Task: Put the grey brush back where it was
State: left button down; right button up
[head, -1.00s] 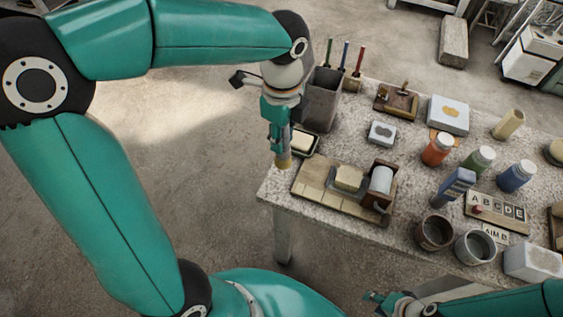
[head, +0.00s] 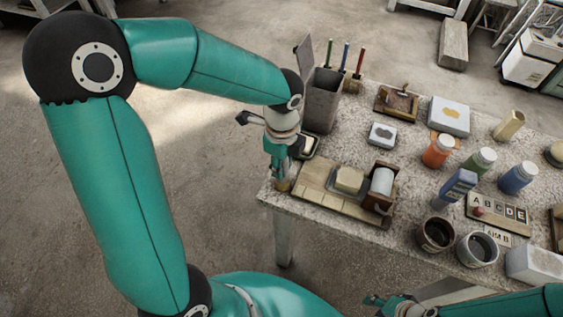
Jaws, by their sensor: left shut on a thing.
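My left gripper (head: 281,172) is low over the near left corner of the table. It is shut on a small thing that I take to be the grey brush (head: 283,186). Only a tan end of it shows below the fingers; the rest is hidden by the gripper. I cannot tell whether that end touches the table. The gripper is just left of a tan wooden board (head: 318,190). My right gripper (head: 377,301) is at the bottom edge, in front of the table; its fingers are too small to read.
A tall grey bin (head: 321,103) and a block with upright coloured sticks (head: 352,83) stand behind. A small dark dish (head: 309,144) is close to my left gripper. Bottles and cups crowd the right.

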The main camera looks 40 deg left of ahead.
pick_arm(q)
jog(key=shift+f, duration=0.2)
jog(key=c, duration=0.9)
grip_release()
jog(key=shift+r, duration=0.1)
notch_tip(320, 180, up, 12)
jog(key=shift+w+r+p, duration=0.1)
jog(key=shift+w+p, duration=0.05)
jog(key=shift+p, duration=0.25)
